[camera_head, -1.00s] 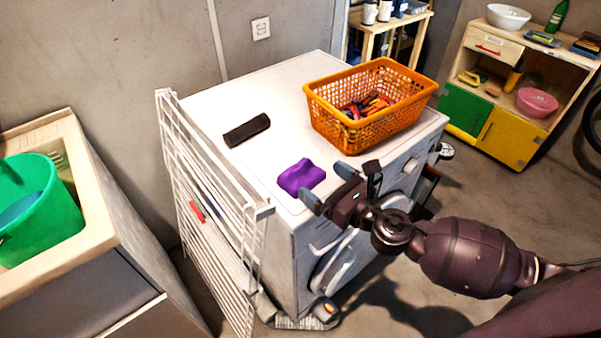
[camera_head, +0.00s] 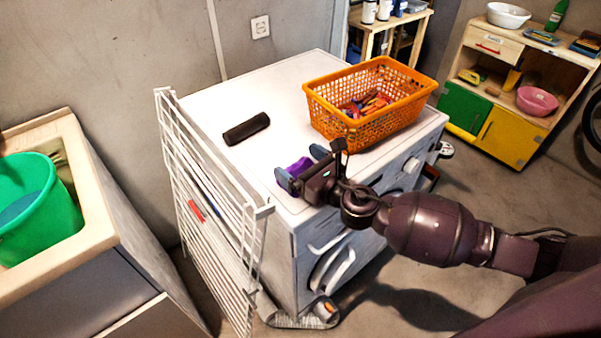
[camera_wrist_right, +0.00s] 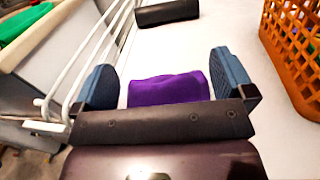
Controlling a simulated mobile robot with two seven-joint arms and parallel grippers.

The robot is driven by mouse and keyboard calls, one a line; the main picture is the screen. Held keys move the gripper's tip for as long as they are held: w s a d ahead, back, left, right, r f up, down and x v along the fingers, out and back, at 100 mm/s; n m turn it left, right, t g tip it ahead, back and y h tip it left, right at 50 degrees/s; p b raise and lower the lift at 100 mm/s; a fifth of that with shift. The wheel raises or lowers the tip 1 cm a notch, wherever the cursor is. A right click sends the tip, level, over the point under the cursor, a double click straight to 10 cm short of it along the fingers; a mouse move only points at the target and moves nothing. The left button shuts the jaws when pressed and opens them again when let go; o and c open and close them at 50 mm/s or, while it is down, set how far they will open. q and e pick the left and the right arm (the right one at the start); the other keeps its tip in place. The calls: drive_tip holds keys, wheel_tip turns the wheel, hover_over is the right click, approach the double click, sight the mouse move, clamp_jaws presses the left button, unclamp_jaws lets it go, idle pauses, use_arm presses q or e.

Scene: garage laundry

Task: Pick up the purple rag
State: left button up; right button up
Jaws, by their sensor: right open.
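The purple rag (camera_head: 300,166) lies on the white top of the washing machine (camera_head: 215,97), near its front edge. In the head view it is partly hidden by my right gripper (camera_head: 300,165). In the right wrist view the rag (camera_wrist_right: 168,89) shows between the two blue fingertips of the right gripper (camera_wrist_right: 167,80), with a gap to each finger. The right gripper is open around the rag and holds nothing. My left gripper is not in view.
An orange basket (camera_head: 330,112) with clothespins stands right of the rag. A dark roll (camera_head: 246,129) lies behind it. A white drying rack (camera_head: 208,190) leans at the machine's left side. A green bucket (camera_head: 40,205) sits in the sink at left.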

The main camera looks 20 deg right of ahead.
sight(300, 163)
drive_tip(key=shift+c, duration=0.2)
drive_tip(key=c, duration=0.7)
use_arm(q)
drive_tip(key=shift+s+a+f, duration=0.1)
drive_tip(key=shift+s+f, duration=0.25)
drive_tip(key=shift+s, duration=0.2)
use_arm(e)
drive_tip(key=shift+c, duration=1)
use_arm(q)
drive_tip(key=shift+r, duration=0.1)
use_arm(e)
drive_tip(key=shift+r, duration=0.15)
drive_tip(key=shift+r, duration=0.35)
wheel_tip(300, 163, up, 5)
drive_tip(key=p, duration=0.2)
drive_tip(key=shift+p, duration=0.35)
use_arm(q)
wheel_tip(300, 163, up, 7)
drive_tip(key=p, duration=0.4)
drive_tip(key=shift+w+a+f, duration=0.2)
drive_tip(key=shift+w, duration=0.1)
use_arm(e)
wheel_tip(300, 163, up, 14)
